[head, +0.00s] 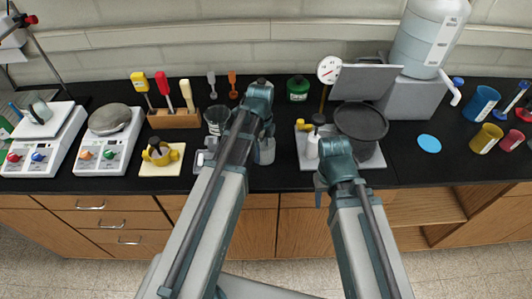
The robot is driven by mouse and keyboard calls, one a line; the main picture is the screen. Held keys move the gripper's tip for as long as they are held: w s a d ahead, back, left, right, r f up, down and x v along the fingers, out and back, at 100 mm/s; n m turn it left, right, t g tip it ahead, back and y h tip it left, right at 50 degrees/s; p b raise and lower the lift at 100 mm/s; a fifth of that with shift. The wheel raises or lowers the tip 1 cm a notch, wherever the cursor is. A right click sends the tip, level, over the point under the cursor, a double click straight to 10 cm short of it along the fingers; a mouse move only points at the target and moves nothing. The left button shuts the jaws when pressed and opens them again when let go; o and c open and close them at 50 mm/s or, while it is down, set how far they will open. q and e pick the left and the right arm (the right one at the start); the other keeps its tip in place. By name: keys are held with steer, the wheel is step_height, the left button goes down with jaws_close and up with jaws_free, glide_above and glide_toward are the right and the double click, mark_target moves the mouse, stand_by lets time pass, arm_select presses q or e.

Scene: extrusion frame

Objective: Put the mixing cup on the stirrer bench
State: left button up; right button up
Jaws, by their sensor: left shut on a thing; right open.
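My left gripper (263,132) is shut on a pale grey cup-like thing (266,152), which looks like the mixing cup, low over the black counter at the middle. The wrist hides much of the grip. I cannot tell whether the cup touches the counter. I cannot tell which thing is the stirrer bench. My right gripper (320,192) is open and empty, in front of the plate with the dark round pot (361,124).
A clear cup (217,117) and a small grey scale (201,161) are left of my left arm. A wooden rack (173,120), a yellow ring fixture (158,153), a gauge (329,69) and a big jug (428,38) stand around. Coloured cups (485,138) are at far right.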

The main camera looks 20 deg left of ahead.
arm_select(q)
steer(key=shift+a, duration=0.3)
steer(key=shift+d+f, duration=0.15)
steer(key=shift+f, duration=0.05)
steer(key=o, duration=1.1)
steer(key=shift+r, duration=0.1)
steer(key=shift+r, duration=0.1)
step_height(320, 180, up, 12)
steer(key=p, duration=1.2)
steer(key=s+d+n, duration=0.3)
steer(key=s+n, duration=0.1)
steer(key=n, duration=0.1)
steer(key=s+d+n, duration=0.4)
steer(key=s+n, duration=0.1)
steer(key=s+d+n+y, duration=0.1)
steer(key=s+d+n, duration=0.3)
steer(key=s+n, duration=0.1)
steer(key=shift+s+d+r+n, duration=0.15)
steer(key=shift+s+d+n, duration=0.05)
steer(key=shift+n, duration=0.2)
